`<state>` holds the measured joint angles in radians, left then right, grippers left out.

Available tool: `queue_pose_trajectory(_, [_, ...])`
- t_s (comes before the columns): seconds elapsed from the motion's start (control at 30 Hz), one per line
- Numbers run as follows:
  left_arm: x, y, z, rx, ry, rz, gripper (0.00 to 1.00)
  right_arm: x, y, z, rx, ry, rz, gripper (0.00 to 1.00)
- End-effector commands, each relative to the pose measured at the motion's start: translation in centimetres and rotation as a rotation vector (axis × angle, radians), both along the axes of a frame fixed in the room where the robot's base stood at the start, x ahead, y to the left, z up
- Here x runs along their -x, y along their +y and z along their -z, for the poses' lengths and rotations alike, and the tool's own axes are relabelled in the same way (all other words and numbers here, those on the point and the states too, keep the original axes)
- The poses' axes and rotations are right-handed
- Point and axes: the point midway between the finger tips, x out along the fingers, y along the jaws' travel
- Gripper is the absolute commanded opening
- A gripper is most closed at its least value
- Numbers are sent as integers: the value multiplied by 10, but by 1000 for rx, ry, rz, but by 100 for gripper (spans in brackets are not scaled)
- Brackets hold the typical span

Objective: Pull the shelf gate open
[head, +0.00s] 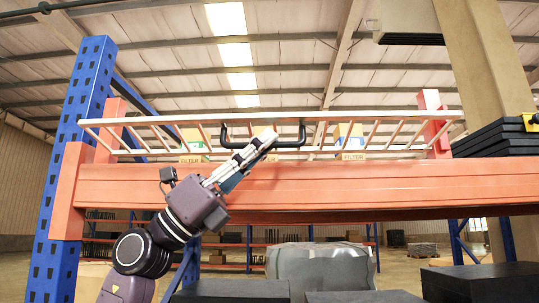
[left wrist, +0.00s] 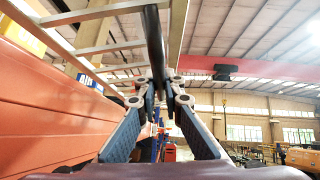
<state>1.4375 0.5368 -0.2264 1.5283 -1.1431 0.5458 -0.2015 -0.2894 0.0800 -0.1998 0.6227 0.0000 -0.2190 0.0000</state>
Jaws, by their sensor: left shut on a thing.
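The shelf gate (head: 400,117) is a long, pale barred frame above the orange shelf beam. Its front rail looks wider than its rear rail, so it seems tilted out toward me. A black U-shaped handle (head: 298,140) hangs at its middle. My left gripper (head: 268,138) reaches up from below, shut on the handle's lower bar. In the left wrist view the dark handle bar (left wrist: 155,45) runs between the two fingertips (left wrist: 160,88), and the gate's rails (left wrist: 95,12) lie at upper left. My right gripper is not in view.
Boxes labelled FILTER (head: 352,139) stand on the shelf behind the gate. The orange beam (head: 390,182) runs just below it, with a blue upright (head: 78,140) at left. Dark boxes (head: 365,297) and a grey wrapped load (head: 322,266) are lower down. Stacked black cases (head: 495,138) are at right.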

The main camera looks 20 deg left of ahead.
Motion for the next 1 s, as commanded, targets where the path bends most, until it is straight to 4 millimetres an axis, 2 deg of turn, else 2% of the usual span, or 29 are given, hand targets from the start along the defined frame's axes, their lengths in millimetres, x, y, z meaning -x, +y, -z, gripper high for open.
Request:
queue_pose_trajectory(0.03, [-1,-1,9,-5,7,-3,0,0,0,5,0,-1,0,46])
queue_pose_trajectory(0.1, [1,-1,12,-4,8,-3,0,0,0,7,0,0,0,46])
queue_pose_trajectory(0.43, [4,0,19,-4,9,-1,0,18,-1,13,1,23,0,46])
queue_pose_trajectory(0.87, [4,0,19,-4,8,-1,0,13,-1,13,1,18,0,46])
queue_pose_trajectory(0.9, [4,-1,19,-4,8,-1,8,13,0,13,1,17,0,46])
queue_pose_trajectory(1.0, [4,0,19,-4,8,-1,20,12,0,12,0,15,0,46])
